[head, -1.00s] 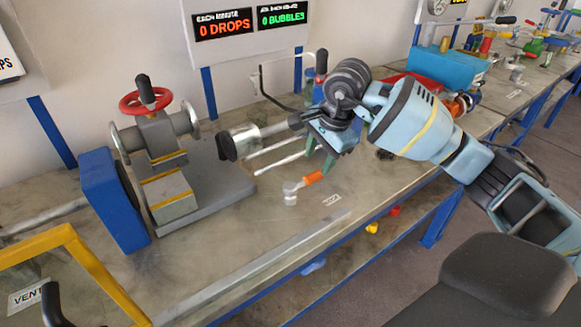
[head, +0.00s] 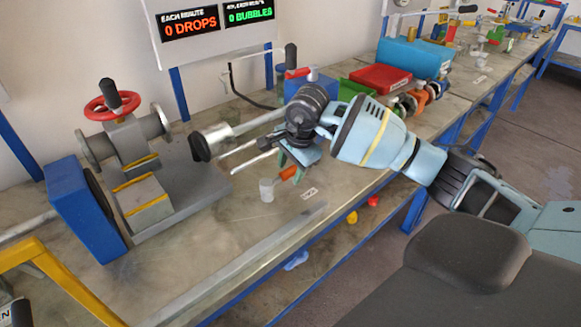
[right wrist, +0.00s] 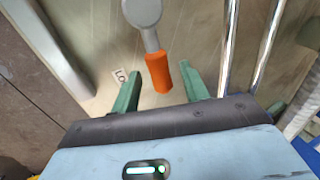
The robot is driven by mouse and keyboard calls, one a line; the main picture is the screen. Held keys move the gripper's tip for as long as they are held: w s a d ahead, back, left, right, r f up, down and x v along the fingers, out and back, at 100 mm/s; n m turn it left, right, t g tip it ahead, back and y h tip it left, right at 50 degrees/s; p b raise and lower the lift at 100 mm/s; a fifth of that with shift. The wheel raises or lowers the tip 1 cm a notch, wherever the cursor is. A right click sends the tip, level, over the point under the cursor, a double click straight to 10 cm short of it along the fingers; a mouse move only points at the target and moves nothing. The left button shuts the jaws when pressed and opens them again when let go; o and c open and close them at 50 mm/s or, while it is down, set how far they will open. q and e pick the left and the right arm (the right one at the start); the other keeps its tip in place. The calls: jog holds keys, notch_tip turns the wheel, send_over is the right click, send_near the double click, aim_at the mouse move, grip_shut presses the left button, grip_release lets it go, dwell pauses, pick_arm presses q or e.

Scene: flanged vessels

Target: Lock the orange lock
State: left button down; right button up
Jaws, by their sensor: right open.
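A small piece with an orange handle (head: 288,174) and a pale grey round head (head: 267,190) lies on the bench top near its front edge. I cannot tell whether it is the orange lock. My right gripper (head: 293,160) is just above the handle, pointing down, with its green fingers apart. In the right wrist view the orange handle (right wrist: 159,73) lies between the open fingers (right wrist: 161,87), with its grey head (right wrist: 142,12) beyond them. I see no clear contact, and the gap in height is hard to judge. My left gripper is not in view.
A labelled tag (head: 309,193) lies right of the piece. Metal rods (head: 250,158) run close behind the gripper. A blue and grey flanged vessel with a red handwheel (head: 108,107) stands left. A metal rail (head: 240,262) lies along the bench front. Coloured valves (head: 425,95) sit at right.

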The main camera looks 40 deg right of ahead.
jog(key=shift+f, duration=0.1)
grip_shut()
